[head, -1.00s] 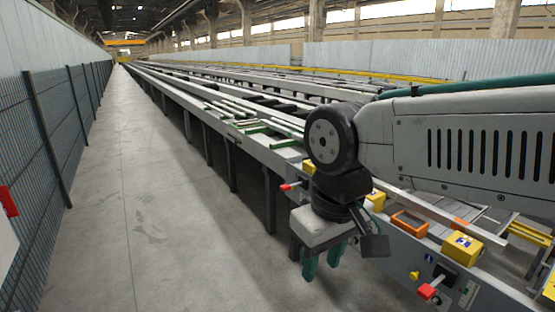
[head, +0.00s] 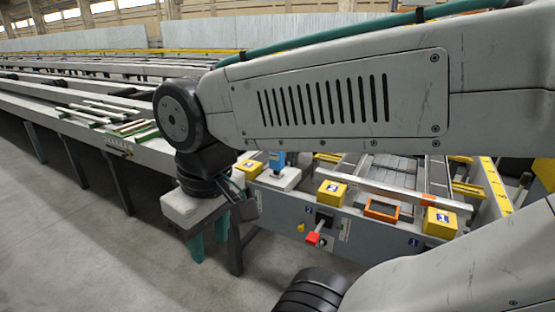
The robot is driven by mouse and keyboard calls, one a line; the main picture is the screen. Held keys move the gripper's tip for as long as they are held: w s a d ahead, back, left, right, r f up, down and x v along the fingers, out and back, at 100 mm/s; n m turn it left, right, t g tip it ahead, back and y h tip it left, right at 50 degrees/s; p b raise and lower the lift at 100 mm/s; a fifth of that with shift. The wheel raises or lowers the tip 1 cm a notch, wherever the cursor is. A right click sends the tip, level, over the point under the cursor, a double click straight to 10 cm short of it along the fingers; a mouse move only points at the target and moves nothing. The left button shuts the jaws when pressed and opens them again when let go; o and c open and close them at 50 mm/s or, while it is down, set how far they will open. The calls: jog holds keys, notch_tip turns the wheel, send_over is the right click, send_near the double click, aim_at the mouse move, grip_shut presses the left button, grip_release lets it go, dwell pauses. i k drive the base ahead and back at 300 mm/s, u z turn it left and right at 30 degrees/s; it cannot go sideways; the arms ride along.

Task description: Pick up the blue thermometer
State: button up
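A blue object (head: 278,163), which looks like the blue thermometer, stands on a pale block (head: 279,180) at the near edge of the runout table (head: 365,240). My arm partly hides its top. My gripper (head: 209,246) hangs to the left of the table end, fingers pointing down, in front of and below the blue object. Its two green fingers are apart with nothing seen between them. The gripper is clear of the blue object.
Yellow blocks (head: 331,193) and an orange frame (head: 382,210) lie along the table end. A red-knobbed lever (head: 313,238) juts from the front panel. Green and white bars (head: 110,117) lie on the long table. The floor (head: 80,245) at left is clear.

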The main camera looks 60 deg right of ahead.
aim_at(276, 158)
jog(key=z, duration=0.6)
jog(key=i, duration=0.8)
jog(key=z, duration=1.25)
jog(key=i, duration=0.45)
jog(key=z, duration=0.35)
